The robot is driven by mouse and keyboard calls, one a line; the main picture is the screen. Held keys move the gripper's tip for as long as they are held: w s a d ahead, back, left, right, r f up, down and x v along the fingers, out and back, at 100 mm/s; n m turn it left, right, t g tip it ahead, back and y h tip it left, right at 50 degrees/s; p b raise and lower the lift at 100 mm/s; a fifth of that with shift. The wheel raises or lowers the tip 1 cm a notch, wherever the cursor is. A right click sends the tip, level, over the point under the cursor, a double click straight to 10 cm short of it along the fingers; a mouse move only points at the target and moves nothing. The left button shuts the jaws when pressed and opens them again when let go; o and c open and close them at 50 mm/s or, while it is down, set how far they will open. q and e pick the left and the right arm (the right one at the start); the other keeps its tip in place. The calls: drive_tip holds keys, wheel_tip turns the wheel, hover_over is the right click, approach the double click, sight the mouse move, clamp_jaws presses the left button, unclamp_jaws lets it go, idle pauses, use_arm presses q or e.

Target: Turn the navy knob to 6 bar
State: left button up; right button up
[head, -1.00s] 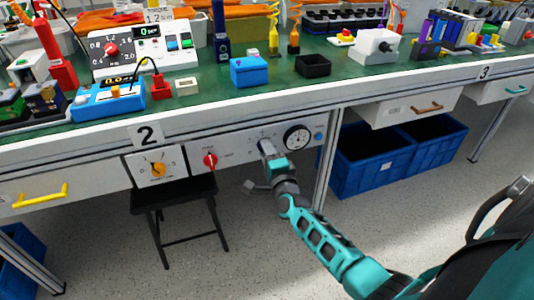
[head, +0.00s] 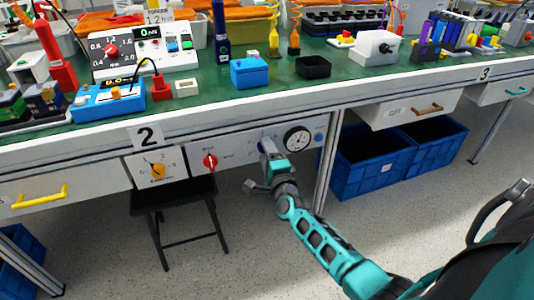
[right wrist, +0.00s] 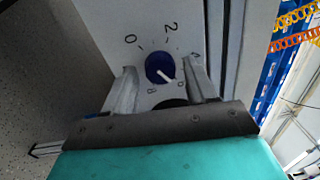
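The navy knob (right wrist: 160,67) is round with a white pointer and sits on a white panel in the right wrist view. In the head view my right gripper (head: 266,146) is at the panel under the bench and hides the knob.
A round gauge (head: 298,139) is right of the gripper on the same panel. A red knob (head: 210,161) and an orange knob (head: 158,171) are to the left. A black stool (head: 175,195) stands below; blue bins (head: 370,175) stand right of the bench leg.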

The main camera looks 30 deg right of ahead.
use_arm(q)
drive_tip(key=shift+r, duration=0.1)
use_arm(e)
drive_tip(key=shift+o, duration=0.3)
drive_tip(key=shift+s, duration=0.1)
use_arm(q)
drive_tip(key=a+r+p, duration=0.1)
drive_tip(key=p, duration=0.2)
drive_tip(key=shift+s, duration=0.15)
use_arm(e)
drive_tip(key=v, duration=1.2)
drive_tip(key=shift+s+a, duration=0.15)
drive_tip(key=shift+s, duration=0.15)
drive_tip(key=shift+a, duration=0.1)
